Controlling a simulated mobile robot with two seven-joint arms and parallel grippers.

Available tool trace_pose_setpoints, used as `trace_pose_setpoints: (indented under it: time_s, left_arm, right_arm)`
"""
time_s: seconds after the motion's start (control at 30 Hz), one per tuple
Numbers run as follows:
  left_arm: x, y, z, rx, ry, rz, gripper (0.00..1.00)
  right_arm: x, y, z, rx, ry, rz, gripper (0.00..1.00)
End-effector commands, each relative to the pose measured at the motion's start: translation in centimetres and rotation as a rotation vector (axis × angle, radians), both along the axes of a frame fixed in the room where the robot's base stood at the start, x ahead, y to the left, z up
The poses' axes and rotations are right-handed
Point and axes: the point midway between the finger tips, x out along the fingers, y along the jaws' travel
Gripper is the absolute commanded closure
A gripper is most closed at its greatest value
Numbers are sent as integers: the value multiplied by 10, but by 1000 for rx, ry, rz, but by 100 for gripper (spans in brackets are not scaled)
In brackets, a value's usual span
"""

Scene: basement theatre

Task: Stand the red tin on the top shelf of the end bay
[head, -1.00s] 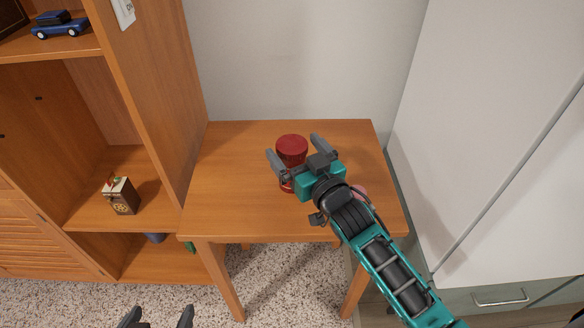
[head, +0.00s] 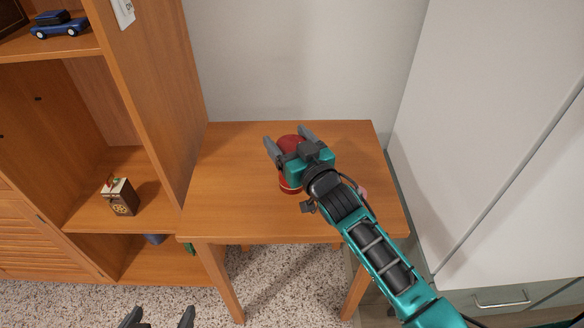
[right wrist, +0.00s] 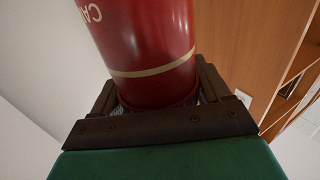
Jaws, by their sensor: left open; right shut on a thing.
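In the right wrist view the red tin (right wrist: 148,45), with a pale band and light lettering, fills the space between the fingers (right wrist: 155,98). My left gripper (head: 157,318) is open and empty at the bottom edge of the head view. The wooden shelf unit (head: 150,95) stands left of the table; its top is out of view.
The wooden table (head: 235,200) is mostly bare; a small pink thing (head: 361,191) lies near my right wrist. A blue toy car (head: 59,25) and a patterned box (head: 119,197) stand on shelves. A white cabinet (head: 480,130) closes off the right.

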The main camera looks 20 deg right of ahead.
Motion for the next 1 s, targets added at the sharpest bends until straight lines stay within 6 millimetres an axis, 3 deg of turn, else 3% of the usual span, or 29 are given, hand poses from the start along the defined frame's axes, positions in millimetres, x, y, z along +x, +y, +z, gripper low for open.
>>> trace_pose_setpoints:
  time_s: [0.4,0.77,1.0]
  left_arm:
    - [0,1,0,1,-1,0,3]
    - [1,1,5,3,-4,2,3]
    - [1,6,17,13,-15,7,3]
  right_arm:
    - [0,0,1,-1,-2,0,82]
    - [0,0,15,-1,-4,0,82]
    - [0,0,67,-2,-9,2,82]
